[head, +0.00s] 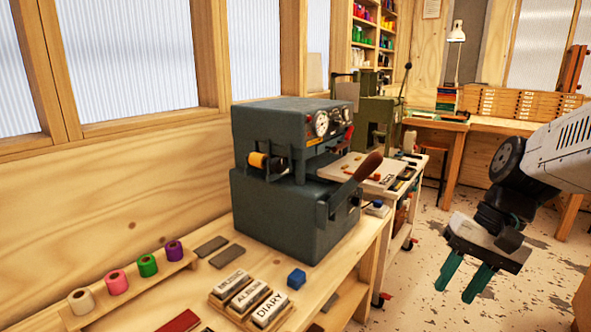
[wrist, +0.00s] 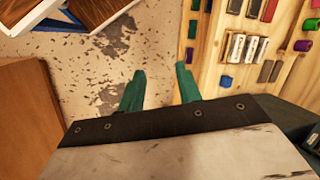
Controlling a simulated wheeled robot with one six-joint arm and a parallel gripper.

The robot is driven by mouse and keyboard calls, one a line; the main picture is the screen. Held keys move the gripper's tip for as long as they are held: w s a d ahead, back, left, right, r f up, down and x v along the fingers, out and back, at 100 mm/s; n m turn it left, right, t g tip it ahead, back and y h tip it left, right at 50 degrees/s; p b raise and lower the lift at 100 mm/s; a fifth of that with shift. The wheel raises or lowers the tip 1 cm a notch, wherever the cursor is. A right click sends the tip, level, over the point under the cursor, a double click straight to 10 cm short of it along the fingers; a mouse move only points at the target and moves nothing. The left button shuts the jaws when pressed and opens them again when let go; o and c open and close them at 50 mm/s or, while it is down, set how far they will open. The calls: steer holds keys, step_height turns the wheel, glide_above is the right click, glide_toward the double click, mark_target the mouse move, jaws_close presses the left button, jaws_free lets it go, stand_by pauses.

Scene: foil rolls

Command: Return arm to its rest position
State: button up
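My gripper (head: 464,278) is at the right of the head view, at the end of my white and black arm. Its two green fingers point down and stand apart with nothing between them. It hangs over the speckled floor, to the right of the workbench and clear of it. In the wrist view the open fingers of my gripper (wrist: 161,84) show above the floor, with the bench to their right.
The grey press (head: 290,180) stands on the workbench with its lever toward me. Several foil rolls (head: 148,265) sit in a wooden holder at the left. The floor (head: 425,275) below is free.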

steer(key=s+r+n+t+h, duration=0.2)
steer(key=s+n+h, duration=0.1)
steer(key=s, duration=1)
steer(key=shift+a+r+n+h, duration=0.15)
steer(key=shift+r+n+h, duration=0.15)
steer(key=shift+r+h, duration=0.15)
